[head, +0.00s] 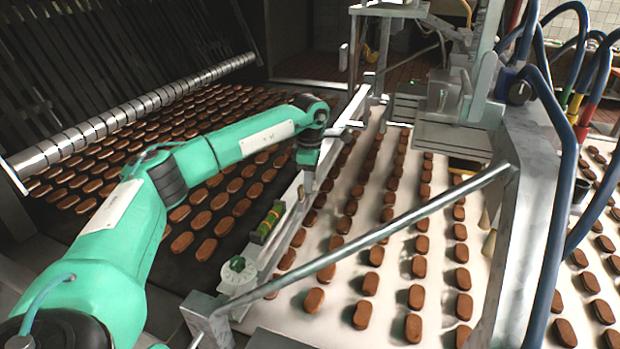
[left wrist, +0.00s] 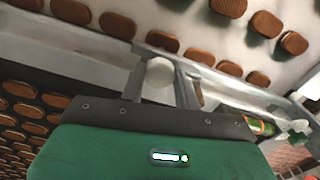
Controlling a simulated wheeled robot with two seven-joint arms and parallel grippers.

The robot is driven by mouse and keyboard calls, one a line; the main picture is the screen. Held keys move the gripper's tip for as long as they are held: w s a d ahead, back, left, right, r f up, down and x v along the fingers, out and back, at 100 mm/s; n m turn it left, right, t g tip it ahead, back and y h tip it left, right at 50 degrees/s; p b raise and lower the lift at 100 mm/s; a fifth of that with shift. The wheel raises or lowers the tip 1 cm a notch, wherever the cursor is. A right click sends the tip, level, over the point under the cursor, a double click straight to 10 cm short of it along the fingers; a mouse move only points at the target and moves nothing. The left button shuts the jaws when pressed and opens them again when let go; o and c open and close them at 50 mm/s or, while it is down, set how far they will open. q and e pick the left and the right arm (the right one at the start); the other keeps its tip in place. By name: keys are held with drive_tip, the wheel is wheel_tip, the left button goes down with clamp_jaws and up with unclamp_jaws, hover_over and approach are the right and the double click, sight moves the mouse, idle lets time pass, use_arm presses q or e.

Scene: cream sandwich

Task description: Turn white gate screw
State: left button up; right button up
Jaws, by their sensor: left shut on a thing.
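The white gate screw (left wrist: 160,74) shows in the left wrist view as a pale round head between my left gripper's two fingers. My left gripper (head: 309,184) points down over the metal gate rail and is shut on the screw; it also shows in the left wrist view (left wrist: 161,92). In the head view the gripper hides the screw. I cannot tell how far the screw is turned. My right gripper is in neither view.
The metal gate rail (head: 290,205) runs between the dark belt and the white belt (head: 335,285), both bearing rows of brown biscuits. A green-yellow level (head: 268,222) and a white-green dial (head: 238,275) sit along it. A slanting metal bar (head: 400,230) crosses the white belt.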

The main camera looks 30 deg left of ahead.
use_arm(q)
drive_tip(key=n, duration=0.4)
drive_tip(key=shift+r, duration=0.1)
drive_tip(key=shift+a+n, duration=0.1)
drive_tip(key=shift+n, duration=1.1)
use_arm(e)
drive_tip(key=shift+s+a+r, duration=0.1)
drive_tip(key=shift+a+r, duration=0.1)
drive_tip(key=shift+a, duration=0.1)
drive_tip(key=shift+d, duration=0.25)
use_arm(q)
drive_tip(key=o, duration=0.9)
drive_tip(key=shift+o, duration=0.4)
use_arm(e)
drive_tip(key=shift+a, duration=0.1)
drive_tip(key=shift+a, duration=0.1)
